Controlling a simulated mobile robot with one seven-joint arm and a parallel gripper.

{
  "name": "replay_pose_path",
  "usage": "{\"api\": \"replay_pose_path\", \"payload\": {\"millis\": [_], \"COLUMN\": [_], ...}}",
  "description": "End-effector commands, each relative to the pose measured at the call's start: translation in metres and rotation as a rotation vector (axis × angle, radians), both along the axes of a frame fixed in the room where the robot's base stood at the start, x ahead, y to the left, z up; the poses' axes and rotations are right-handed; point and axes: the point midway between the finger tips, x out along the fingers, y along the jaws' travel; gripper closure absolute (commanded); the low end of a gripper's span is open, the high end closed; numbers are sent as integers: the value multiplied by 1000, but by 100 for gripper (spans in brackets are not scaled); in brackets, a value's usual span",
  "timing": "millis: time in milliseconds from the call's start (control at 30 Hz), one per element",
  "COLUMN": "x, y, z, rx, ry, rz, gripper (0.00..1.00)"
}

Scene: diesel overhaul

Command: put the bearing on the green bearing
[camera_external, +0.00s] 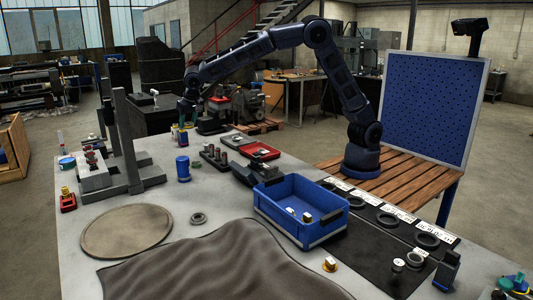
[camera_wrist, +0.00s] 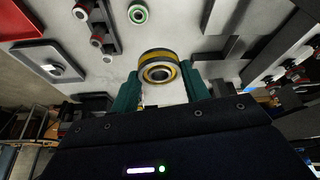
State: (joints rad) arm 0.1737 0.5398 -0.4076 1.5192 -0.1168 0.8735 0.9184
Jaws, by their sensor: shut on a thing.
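My gripper (camera_wrist: 160,85) is shut on a bearing (camera_wrist: 158,68) with a brass-yellow outer ring and a dark bore. The bearing sits between the two teal fingers in the wrist view. In the external view my gripper (camera_external: 184,122) is over the far edge of the grey table; the held bearing is too small to make out there.
A dark rack with several cylinders (camera_external: 214,157) and a red tray (camera_external: 259,150) stand on the table. A blue bin (camera_external: 288,222), a blue cylinder (camera_external: 182,168) and a grey press-like stand (camera_external: 124,140) are nearby. A round plate (camera_external: 127,230) and dark cloth (camera_external: 220,266) lie in front.

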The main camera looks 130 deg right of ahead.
Motion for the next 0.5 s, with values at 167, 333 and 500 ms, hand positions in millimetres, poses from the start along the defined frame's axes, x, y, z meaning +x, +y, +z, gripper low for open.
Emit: {"api": "replay_pose_path", "payload": {"millis": [167, 333, 500], "x": [-28, -37, -38], "y": [-30, -40, -40], "z": [7, 2, -28], "rx": [-4, -4, -4], "ry": [-10, -12, -10], "rz": [-13, -16, -16], "gripper": [81, 81, 81]}}
